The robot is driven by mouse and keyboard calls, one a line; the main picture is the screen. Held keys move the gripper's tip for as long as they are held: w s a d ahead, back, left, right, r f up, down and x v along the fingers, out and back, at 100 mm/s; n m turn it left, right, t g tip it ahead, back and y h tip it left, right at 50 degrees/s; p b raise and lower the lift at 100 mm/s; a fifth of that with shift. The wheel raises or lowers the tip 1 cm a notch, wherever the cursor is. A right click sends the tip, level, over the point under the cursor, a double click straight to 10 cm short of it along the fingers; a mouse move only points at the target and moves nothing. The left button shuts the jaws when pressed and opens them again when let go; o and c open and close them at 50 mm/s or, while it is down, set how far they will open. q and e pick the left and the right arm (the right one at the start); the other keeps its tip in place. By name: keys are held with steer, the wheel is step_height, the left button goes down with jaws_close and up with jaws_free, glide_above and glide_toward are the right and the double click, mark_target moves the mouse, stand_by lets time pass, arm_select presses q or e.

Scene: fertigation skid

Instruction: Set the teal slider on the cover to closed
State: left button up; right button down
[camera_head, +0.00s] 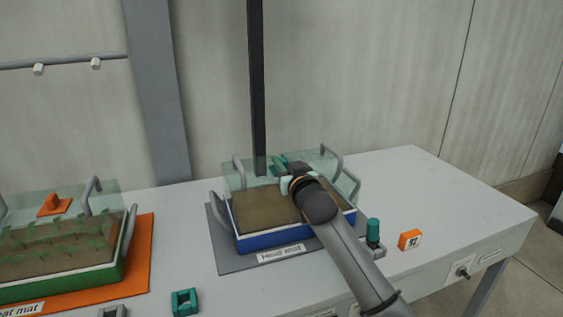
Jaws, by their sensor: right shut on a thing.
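The clear cover (236,177) sits over a blue tray (262,241) of brown soil on a grey mat. The teal slider (279,162) is on top of the cover, toward its back, partly hidden by my gripper. My right gripper (287,177) reaches over the tray from the front right and is shut on the teal slider; its fingertips are small and partly hidden by its own wrist. I cannot tell the slider's exact setting. My left gripper is not in view.
A green tray (108,272) with seedlings and a clear cover with an orange slider (54,205) stands at left on an orange mat. A teal block (184,302), a teal-capped bottle (373,232) and an orange numbered block (409,240) are near the front. The table's right side is clear.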

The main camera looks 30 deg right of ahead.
steer(key=d+p, duration=0.1)
steer(key=d, duration=0.1)
steer(key=s+d+p, duration=0.1)
steer(key=d, duration=0.2)
steer(key=shift+s+d+p, duration=0.2)
steer(key=shift+d+p, duration=0.15)
steer(key=shift+p, duration=0.05)
steer(key=shift+d, duration=0.15)
steer(key=c, duration=0.8)
jaws_free()
steer(key=shift+s, duration=0.1)
